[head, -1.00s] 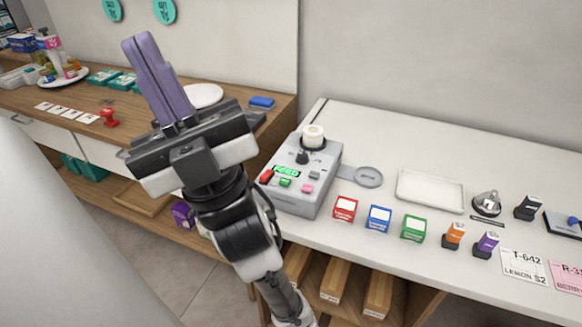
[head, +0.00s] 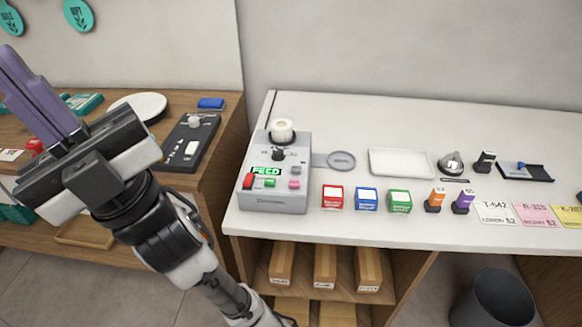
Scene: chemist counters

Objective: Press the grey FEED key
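The grey machine (head: 275,203) stands at the left end of the white counter. Its small display (head: 266,171) reads FEED in green. A small grey key (head: 295,170) sits on its right side, above a pink key (head: 294,184). A green key (head: 270,183) and a red key (head: 248,181) are to the left. I cannot read a label on the grey key. My gripper (head: 8,62), with purple fingers pointing up and left, is at the left edge over the wooden counter, well apart from the machine. Its fingers lie together with nothing visible between them.
Red (head: 332,203), blue (head: 367,205) and green (head: 399,206) boxes stand right of the machine. A white tray (head: 401,175) and a bell (head: 451,164) lie behind. A dark board (head: 186,160) lies on the wooden counter (head: 226,135). A dark bin (head: 493,300) stands on the floor.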

